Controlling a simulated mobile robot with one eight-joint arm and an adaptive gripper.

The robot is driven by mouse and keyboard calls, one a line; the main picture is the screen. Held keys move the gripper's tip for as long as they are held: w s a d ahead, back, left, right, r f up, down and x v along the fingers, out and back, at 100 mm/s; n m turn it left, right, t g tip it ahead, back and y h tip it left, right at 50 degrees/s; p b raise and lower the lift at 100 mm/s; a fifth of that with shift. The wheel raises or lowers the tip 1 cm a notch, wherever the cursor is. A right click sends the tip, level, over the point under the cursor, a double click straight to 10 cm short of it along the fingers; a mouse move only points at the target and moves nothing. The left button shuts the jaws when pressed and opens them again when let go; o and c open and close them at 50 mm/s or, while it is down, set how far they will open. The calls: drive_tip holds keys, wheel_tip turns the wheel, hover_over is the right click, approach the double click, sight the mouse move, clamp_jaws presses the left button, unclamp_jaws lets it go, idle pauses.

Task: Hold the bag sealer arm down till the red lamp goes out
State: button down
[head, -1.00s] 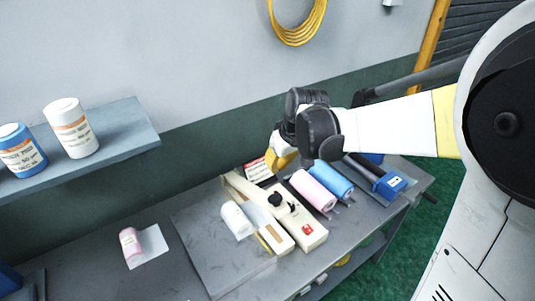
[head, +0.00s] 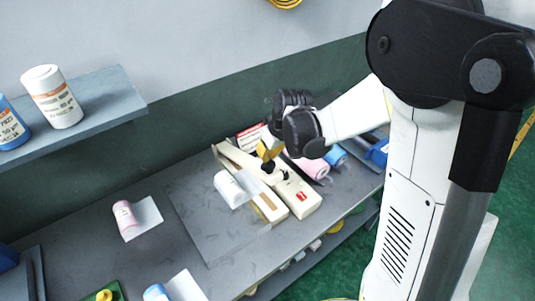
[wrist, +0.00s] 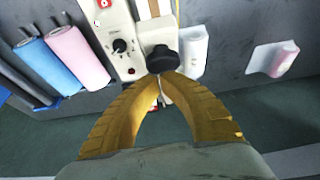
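The beige bag sealer (head: 298,198) sits on the grey bench, with a red switch (head: 301,196) on its front end. Its long arm (head: 240,158) carries a black knob (head: 267,167), which also shows in the wrist view (wrist: 162,59). A small dark red lamp (wrist: 131,71) is beside the dial; I cannot tell whether it is lit. My gripper (head: 268,158) is just above the knob, and its yellow fingertips (wrist: 161,77) meet close by the knob. I cannot tell whether they touch it. A white packet (head: 230,189) lies against the sealer's left side.
Pink (head: 308,167) and blue (head: 335,155) rolls lie to the right of the sealer. A small pink packet (head: 125,218) lies at left on the bench (head: 75,245). A wall shelf (head: 110,100) holds a white jar (head: 52,97) and a blue jar. The bench front left of the sealer is mostly clear.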

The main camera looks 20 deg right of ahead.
drive_tip(key=s+f+b, duration=0.1)
drive_tip(key=f+b, duration=0.3)
drive_tip(key=s+d+f+t+b, duration=0.1)
drive_tip(key=s+f+b, duration=0.1)
drive_tip(key=f+b, duration=0.3)
drive_tip(key=s+f+t+b, duration=0.1)
drive_tip(key=s+f+b, duration=0.1)
drive_tip(key=f+b, duration=0.3)
drive_tip(key=shift+d+f+y, duration=0.2)
drive_tip(key=shift+d+y, duration=0.1)
drive_tip(key=shift+y, duration=0.1)
drive_tip(key=shift+s+f+b, duration=0.3)
drive_tip(key=shift+f+b, duration=0.05)
drive_tip(key=shift+f, duration=0.2)
drive_tip(key=shift+r, duration=0.1)
idle(1.0)
drive_tip(key=shift+r+p, duration=0.3)
drive_tip(key=shift+r, duration=0.05)
drive_tip(key=p+v, duration=0.6)
drive_tip(key=v, duration=0.6)
drive_tip(key=shift+r, duration=0.4)
